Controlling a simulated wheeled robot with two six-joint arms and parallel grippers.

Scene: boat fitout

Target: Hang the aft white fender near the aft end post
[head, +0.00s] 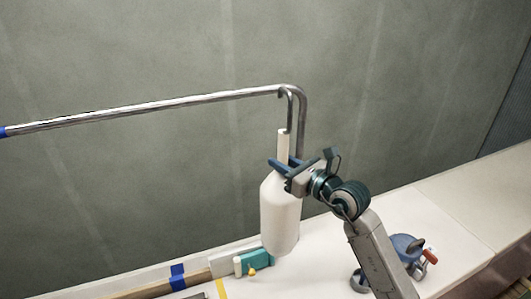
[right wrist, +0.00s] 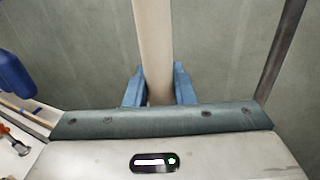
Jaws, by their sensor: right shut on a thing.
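The white fender (head: 280,217) hangs upright in the head view, its narrow neck (head: 283,143) on top. A hook (head: 289,106) at the rail's right end comes down to the top of the neck. The grey rail (head: 190,101) bends down there into the end post (head: 302,125). My right gripper (head: 284,163) is shut on the fender's neck. In the right wrist view the blue fingers (right wrist: 159,88) stand on either side of the pale neck (right wrist: 153,45). Whether the hook bears on the rail is hard to tell. My left gripper is not in view.
A white deck surface (head: 330,255) runs below. On it are a teal and white tool (head: 254,262), blue tape (head: 177,277) and yellow tape (head: 221,289) at the lower left. A blue object with a red part (head: 408,246) stands at the right, behind my arm. A grey-green wall is behind.

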